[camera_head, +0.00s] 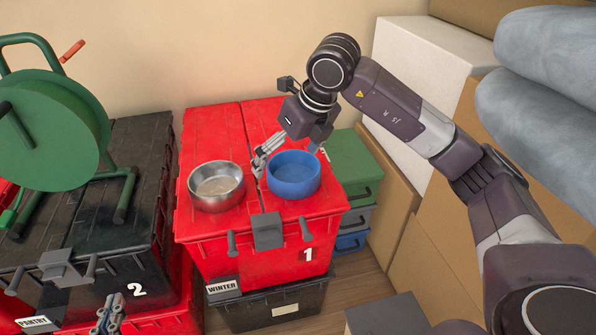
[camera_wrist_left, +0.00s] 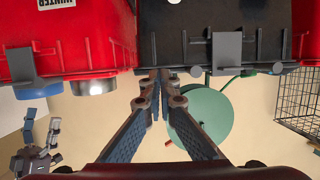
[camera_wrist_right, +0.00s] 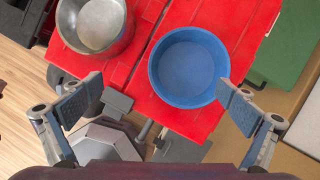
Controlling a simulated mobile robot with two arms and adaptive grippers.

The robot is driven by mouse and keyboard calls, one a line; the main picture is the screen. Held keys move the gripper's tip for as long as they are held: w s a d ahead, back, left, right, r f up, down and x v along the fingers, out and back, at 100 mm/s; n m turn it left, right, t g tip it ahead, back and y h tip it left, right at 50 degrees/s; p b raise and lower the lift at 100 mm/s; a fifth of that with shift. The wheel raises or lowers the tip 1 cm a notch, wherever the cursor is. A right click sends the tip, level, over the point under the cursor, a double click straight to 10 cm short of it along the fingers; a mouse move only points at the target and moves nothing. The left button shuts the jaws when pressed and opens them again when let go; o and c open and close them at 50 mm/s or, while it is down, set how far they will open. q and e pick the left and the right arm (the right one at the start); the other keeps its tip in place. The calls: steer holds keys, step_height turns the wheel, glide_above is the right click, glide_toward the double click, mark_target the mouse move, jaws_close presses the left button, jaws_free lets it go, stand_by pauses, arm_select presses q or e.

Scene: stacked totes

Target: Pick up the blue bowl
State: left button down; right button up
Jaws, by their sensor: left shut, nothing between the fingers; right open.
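The blue bowl (camera_head: 293,178) stands upright on the right half of the red tote lid (camera_head: 215,150), right of a metal bowl (camera_head: 216,186). In the right wrist view the blue bowl (camera_wrist_right: 188,70) lies ahead of and between the spread fingers (camera_wrist_right: 163,103), and looks empty. I cannot tell whether a finger touches its rim. My left gripper (camera_head: 110,312) is shut and empty in front of the black tote; its fingertips meet in the left wrist view (camera_wrist_left: 160,85).
The black tote (camera_head: 140,210) marked 2 stands left, with a green reel (camera_head: 55,130) on it. Smaller green, grey and blue boxes (camera_head: 355,170) stand right of the red tote. Cardboard boxes (camera_head: 445,230) fill the right side. The metal bowl is close beside the blue bowl.

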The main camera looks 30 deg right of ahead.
steer(key=h, duration=0.1)
glide_toward(290, 175)
steer(key=r, duration=0.1)
steer(key=shift+w+f+m+b, duration=0.1)
steer(key=shift+f+m+b, duration=0.3)
steer(key=shift+f, duration=0.4)
steer(key=shift+w+f, duration=0.1)
steer(key=shift+f, duration=0.25)
steer(key=b+x, duration=0.1)
steer(key=x, duration=0.3)
steer(key=shift+w+f+b, duration=0.1)
steer(key=shift+f+b, duration=0.25)
steer(key=shift+b, duration=0.05)
arm_select(q)
step_height(290, 175, up, 13)
steer(key=d+t+h, duration=0.2)
steer(key=t, duration=0.4)
steer(key=shift+w+d+t, duration=0.15)
steer(key=shift+w+t, duration=0.2)
steer(key=shift+t, duration=0.05)
steer(key=shift+r, duration=0.1)
arm_select(e)
steer(key=shift+c, duration=0.3)
steer(key=c, duration=1)
steer(key=shift+c, duration=0.5)
steer(key=shift+r, duration=0.15)
